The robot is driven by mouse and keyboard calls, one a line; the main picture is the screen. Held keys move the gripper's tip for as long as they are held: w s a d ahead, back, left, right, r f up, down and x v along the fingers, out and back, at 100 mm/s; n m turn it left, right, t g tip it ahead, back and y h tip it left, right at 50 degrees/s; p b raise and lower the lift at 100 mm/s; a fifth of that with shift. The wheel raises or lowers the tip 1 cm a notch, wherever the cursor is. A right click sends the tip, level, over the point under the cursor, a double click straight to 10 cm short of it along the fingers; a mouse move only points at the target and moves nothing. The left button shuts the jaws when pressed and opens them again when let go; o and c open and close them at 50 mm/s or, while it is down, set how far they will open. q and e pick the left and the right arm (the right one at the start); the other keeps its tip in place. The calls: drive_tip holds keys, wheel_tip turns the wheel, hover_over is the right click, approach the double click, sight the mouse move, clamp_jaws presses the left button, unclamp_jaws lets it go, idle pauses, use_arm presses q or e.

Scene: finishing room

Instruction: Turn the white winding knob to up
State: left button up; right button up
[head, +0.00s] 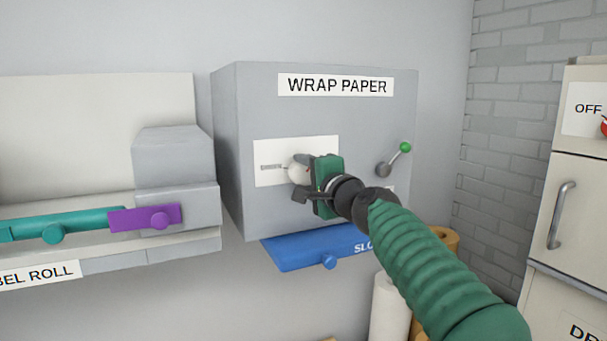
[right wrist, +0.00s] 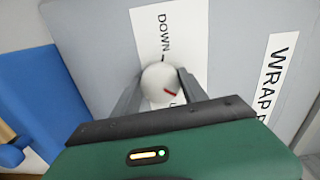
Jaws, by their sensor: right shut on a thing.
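The white winding knob (head: 298,172) sits on a white label plate (head: 268,150) on the front of the grey WRAP PAPER box. My right gripper (head: 301,179) is shut on the knob, a dark finger on either side. In the right wrist view the white ball-like knob (right wrist: 158,78) sits between the two fingers. A short red mark (right wrist: 169,90) on it slants to the lower right in that view. The word DOWN (right wrist: 165,34) reads above the knob there, and part of a letter like U shows below it, mostly hidden by my gripper. My left gripper is not in view.
A small lever with a green tip (head: 405,147) is right of the knob on the same box (head: 330,115). A blue flap (head: 290,251) juts out below. A grey unit with a purple slider (head: 145,217) stands left. A white cabinet (head: 584,150) stands right.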

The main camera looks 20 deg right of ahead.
drive_tip(key=m, duration=0.3)
drive_tip(key=shift+f+m, duration=0.15)
drive_tip(key=shift+m, duration=0.15)
drive_tip(key=shift+w+f+m+p, duration=0.1)
drive_tip(key=shift+m+p, duration=0.4)
drive_tip(key=shift+m, duration=1.3)
drive_tip(key=shift+y, duration=0.3)
drive_tip(key=o, duration=1.2)
drive_tip(key=shift+o, duration=0.8)
drive_tip(key=shift+d, duration=0.1)
drive_tip(key=shift+s, duration=0.25)
drive_tip(key=s+d+b, duration=0.1)
drive_tip(key=s+b, duration=0.5)
drive_tip(key=s, duration=1)
drive_tip(key=shift+d, duration=0.3)
